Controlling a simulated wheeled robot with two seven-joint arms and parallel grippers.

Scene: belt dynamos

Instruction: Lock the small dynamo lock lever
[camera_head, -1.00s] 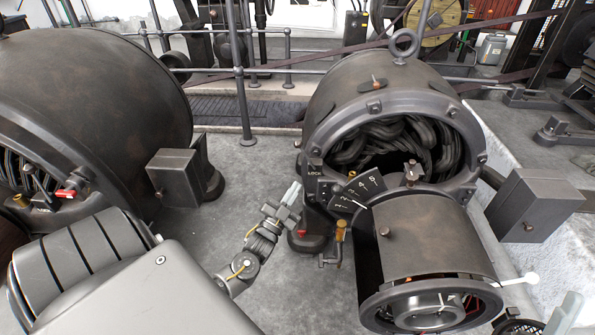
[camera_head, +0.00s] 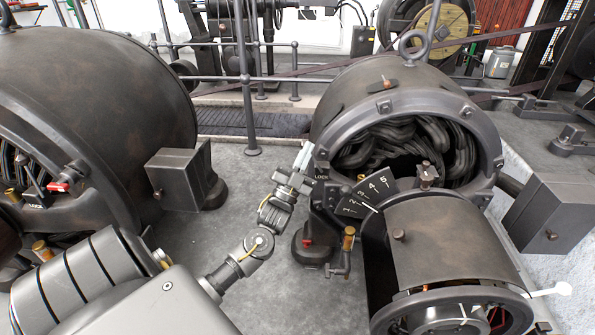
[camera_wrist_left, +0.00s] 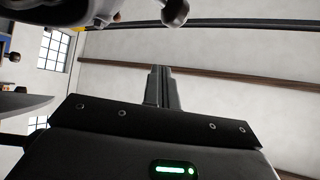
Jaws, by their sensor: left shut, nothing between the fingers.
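The small dynamo (camera_head: 400,95) stands right of centre in the head view, with a LOCK plate (camera_head: 321,171) and numbered scale (camera_head: 368,193) at its left front. My left gripper (camera_head: 304,156) is shut and empty. Its fingertips are just left of the LOCK plate, close to the dynamo's front rim; I cannot tell whether they touch. In the left wrist view the closed fingers (camera_wrist_left: 161,86) point up the picture. A red-tipped part (camera_head: 306,242) shows low below the plate; I cannot tell whether it is the lock lever. My right gripper is not in view.
A brass-handled crank (camera_head: 348,240) hangs just right of my left forearm. A larger dynamo (camera_head: 90,110) with a red-handled lever (camera_head: 58,187) fills the left. Grey boxes (camera_head: 180,178) jut from the machines. Railings (camera_head: 246,90) stand behind. Some grey floor is open between the dynamos.

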